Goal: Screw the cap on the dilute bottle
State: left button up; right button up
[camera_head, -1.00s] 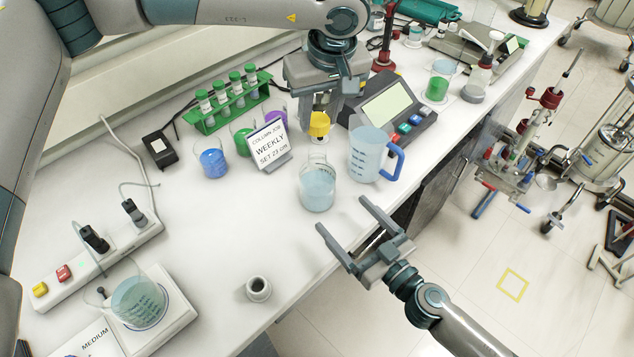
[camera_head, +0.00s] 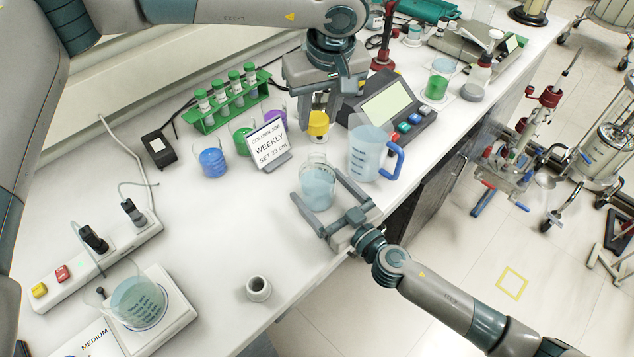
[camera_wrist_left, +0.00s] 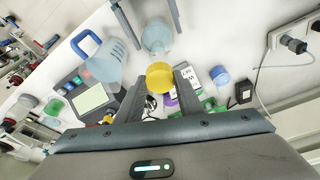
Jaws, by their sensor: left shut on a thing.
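The dilute bottle (camera_head: 317,188) is clear with pale blue liquid and stands upright on the white bench; it also shows in the left wrist view (camera_wrist_left: 157,36). My left gripper (camera_head: 318,118) is shut on the yellow cap (camera_head: 318,126) and holds it just above the bottle's neck. The cap also shows between the fingers in the left wrist view (camera_wrist_left: 159,76). Contact of these fingers with the glass is unclear.
A jug with a blue handle (camera_head: 366,150) stands close right of the bottle. A sign (camera_head: 268,145) and small beakers stand to the left, with a green tube rack (camera_head: 228,105) behind. A small grey pot (camera_head: 258,288) and a hotplate beaker (camera_head: 139,303) are nearer the front.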

jog(key=shift+x, duration=1.05)
jog(key=c, duration=1.6)
pick_arm(q)
send_over(317, 150)
jog(key=shift+s+d+f, duration=0.1)
jog(key=shift+s+f, duration=0.1)
jog(key=shift+f, duration=1.05)
jog(key=shift+s+d+f, duration=0.1)
jog(key=shift+s+f, duration=0.05)
jog(key=shift+f, duration=1.05)
jog(key=shift+a, duration=0.1)
jog(key=shift+f, duration=0.9)
jog(key=shift+f, duration=0.55)
